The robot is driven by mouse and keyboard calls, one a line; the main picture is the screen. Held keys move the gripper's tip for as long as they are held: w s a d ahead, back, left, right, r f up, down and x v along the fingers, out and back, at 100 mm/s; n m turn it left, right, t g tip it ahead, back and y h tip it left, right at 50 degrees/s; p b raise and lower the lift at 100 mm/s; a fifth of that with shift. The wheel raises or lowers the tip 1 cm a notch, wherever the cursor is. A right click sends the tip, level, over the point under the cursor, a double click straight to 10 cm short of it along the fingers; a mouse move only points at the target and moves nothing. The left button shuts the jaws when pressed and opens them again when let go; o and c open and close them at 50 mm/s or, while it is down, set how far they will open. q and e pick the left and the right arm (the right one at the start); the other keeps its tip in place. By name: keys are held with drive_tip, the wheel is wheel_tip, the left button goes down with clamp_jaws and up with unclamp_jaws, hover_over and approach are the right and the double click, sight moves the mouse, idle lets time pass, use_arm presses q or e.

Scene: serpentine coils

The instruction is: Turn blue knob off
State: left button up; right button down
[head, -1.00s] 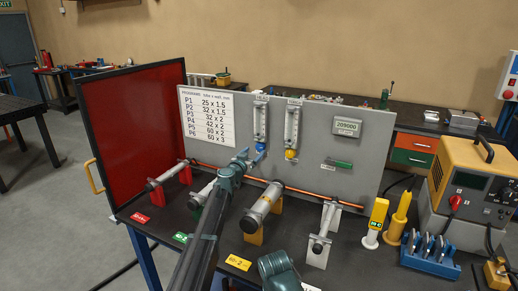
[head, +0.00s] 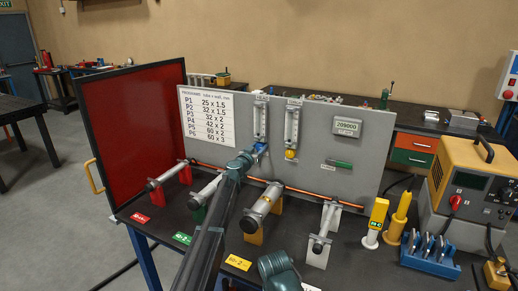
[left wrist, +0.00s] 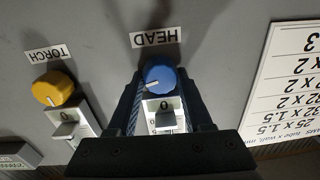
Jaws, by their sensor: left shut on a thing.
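The blue knob (head: 261,147) sits on the grey panel (head: 225,108) at the foot of the left flow tube. In the left wrist view the blue knob (left wrist: 160,77) is by the label HEAD, and a pale mark shows on its lower left face. My left gripper (head: 252,155) is at the panel with a finger on each side of the knob, shut on it; it also shows in the left wrist view (left wrist: 160,90). The arm hides part of the knob in the head view. My right gripper is not in view.
A yellow knob (head: 290,154), labelled TORCH (left wrist: 47,52) in the left wrist view, is beside the blue one. A red screen (head: 135,130) stands at the left.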

use_arm(q)
clamp_jaws()
drive_tip(key=shift+n, duration=1.4)
drive_tip(key=o, duration=1.1)
unclamp_jaws()
drive_tip(key=shift+a, duration=0.1)
drive_tip(key=v, duration=1.3)
drive_tip(key=shift+s+a+r, duration=0.1)
drive_tip(key=shift+s, duration=0.25)
